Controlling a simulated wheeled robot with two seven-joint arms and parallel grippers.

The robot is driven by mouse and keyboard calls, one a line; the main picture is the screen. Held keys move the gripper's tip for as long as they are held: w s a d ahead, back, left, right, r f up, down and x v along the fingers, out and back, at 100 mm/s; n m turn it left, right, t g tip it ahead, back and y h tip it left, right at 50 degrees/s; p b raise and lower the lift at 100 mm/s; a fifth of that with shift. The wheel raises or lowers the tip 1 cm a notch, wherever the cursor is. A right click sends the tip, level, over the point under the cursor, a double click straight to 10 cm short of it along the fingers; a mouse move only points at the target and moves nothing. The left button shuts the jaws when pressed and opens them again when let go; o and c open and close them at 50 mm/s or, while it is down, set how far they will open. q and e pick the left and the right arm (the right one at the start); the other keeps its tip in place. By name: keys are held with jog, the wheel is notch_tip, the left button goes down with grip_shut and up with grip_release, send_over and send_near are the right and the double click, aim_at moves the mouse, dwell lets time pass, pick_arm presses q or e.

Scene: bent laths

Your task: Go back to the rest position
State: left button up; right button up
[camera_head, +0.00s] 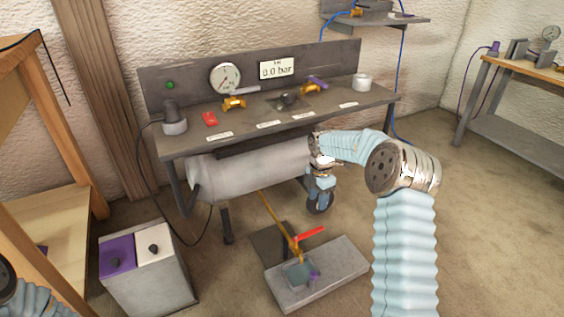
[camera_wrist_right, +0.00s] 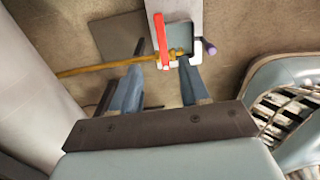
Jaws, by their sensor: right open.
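My right arm comes in from the right of the head view, bent at the elbow. My right gripper (camera_head: 320,192) hangs by the right end of the grey tank, with its fingers pointing down. In the right wrist view the right gripper (camera_wrist_right: 160,82) has its two fingers apart and nothing between them. Beyond the fingertips is a floor valve with a red lever (camera_wrist_right: 161,38); in the head view the red lever (camera_head: 309,236) stands below and in front of the gripper. Only a piece of my left arm shows at the bottom left corner; its gripper is out of view.
The bench (camera_head: 290,112) carries a gauge, a 0.0 bar display and brass valves. The tank (camera_head: 250,170) lies under it, close to my right gripper. A grey block (camera_head: 335,270) bears the floor valve. A two-lidded bin (camera_head: 150,280) stands left. Floor at right is clear.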

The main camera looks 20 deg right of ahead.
jog(key=s+a+f+m+y+p, duration=0.25)
jog(key=s+a+f+m, duration=0.2)
jog(key=a, duration=0.45)
jog(key=s+a+f+m+y+p, duration=0.1)
jog(key=s+a+f+m+p, duration=0.3)
jog(key=a, duration=0.5)
jog(key=s+a+f+m+p, duration=0.1)
jog(key=s+a+m, duration=0.3)
jog(key=s, duration=0.6)
jog(key=s+a+f+m+p, duration=0.1)
jog(key=s+a+m, duration=0.3)
jog(key=s+m, duration=0.4)
jog(key=shift+s+a+t+p, duration=0.2)
jog(key=shift+s+t+p, duration=0.3)
jog(key=shift+s, duration=0.55)
jog(key=shift+m+y, duration=0.25)
jog(key=shift+y, duration=0.1)
